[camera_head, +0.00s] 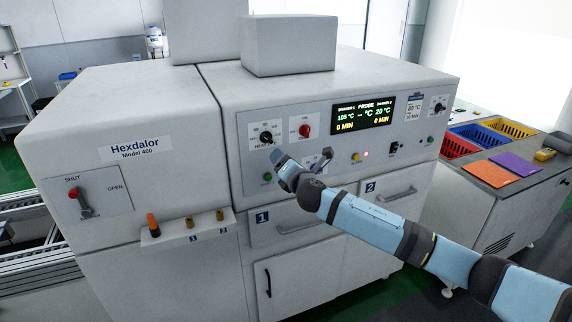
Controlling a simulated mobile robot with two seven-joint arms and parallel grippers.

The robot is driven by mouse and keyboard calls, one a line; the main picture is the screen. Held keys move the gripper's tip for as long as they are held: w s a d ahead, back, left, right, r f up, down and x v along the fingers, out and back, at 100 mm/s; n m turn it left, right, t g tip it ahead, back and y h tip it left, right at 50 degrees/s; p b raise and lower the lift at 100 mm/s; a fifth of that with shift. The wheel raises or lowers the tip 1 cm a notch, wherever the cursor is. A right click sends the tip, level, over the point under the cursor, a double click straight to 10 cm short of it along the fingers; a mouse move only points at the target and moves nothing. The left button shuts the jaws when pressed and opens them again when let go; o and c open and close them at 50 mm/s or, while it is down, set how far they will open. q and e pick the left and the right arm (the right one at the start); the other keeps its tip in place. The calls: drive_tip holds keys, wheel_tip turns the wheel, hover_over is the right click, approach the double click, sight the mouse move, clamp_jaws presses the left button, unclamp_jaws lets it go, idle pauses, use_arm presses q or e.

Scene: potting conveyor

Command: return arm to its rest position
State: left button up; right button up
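My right arm, light blue with dark joints, comes in from the lower right and reaches across the front of the large grey-white machine (330,192). Its wrist is bent in front of the control panel (345,155), below the left black knob (266,137) and the red knob (305,130). My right gripper (322,160) shows only as a small dark shape at the wrist. I cannot tell whether its fingers are open or shut, or whether it touches the panel. My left arm and gripper are not in view.
Drawers 1 (296,227) and 2 (401,192) are closed below the panel. The lever (81,202) points down on the left unit. A side cabinet (500,172) at right carries red, blue and yellow bins, with orange and purple sheets. A conveyor (40,270) runs at left.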

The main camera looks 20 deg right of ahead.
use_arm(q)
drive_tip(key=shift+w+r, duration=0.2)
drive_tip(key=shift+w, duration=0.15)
use_arm(e)
drive_tip(key=shift+f, duration=0.1)
drive_tip(key=s+a+f+m+g+y, duration=0.2)
drive_tip(key=s+a+f+m, duration=0.3)
drive_tip(key=s+f, duration=0.55)
drive_tip(key=s+a+f+m+g+y, duration=0.15)
drive_tip(key=s+a+f+m, duration=0.3)
drive_tip(key=s+f, duration=0.55)
drive_tip(key=s+d+f+m+g, duration=0.1)
drive_tip(key=s+f+m, duration=0.2)
drive_tip(key=s+m, duration=0.2)
drive_tip(key=s+d+f+m+g, duration=0.1)
drive_tip(key=s+f+m, duration=0.3)
drive_tip(key=s, duration=0.7)
drive_tip(key=s+f+m+g+h, duration=0.1)
drive_tip(key=s+f+m, duration=0.3)
drive_tip(key=s, duration=0.5)
drive_tip(key=shift+d+f+m, duration=0.25)
drive_tip(key=shift+d+m, duration=0.15)
drive_tip(key=shift+m, duration=0.65)
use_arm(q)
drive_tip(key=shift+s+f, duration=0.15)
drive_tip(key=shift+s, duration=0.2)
use_arm(e)
drive_tip(key=shift+g, duration=0.25)
